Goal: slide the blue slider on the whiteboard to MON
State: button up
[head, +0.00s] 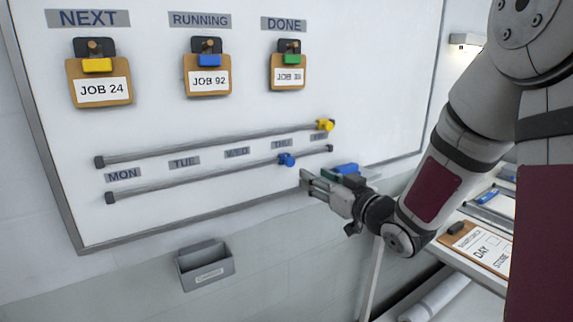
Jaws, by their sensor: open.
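The whiteboard (225,120) fills the left and middle of the head view. The blue slider (287,160) sits on the lower rail (200,179), just below the THU label (282,143). The MON label (122,175) is near the left end of the rails. My gripper (304,180) is open and empty, a little below and right of the blue slider in the picture. Its fingers point left toward the board. I cannot tell how far the fingertips are from the board surface.
A yellow slider (325,125) is on the upper rail (210,145). Clipboards JOB 24 (103,90), JOB 92 (208,81) and another (288,77) hang above. A grey holder (205,266) is on the wall below. A shelf with a clipboard (480,246) is at right.

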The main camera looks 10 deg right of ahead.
aim_at(291, 162)
jog(key=x, duration=1.2)
jog(key=shift+w+a, duration=0.1)
jog(key=shift+w, duration=0.1)
grip_shut()
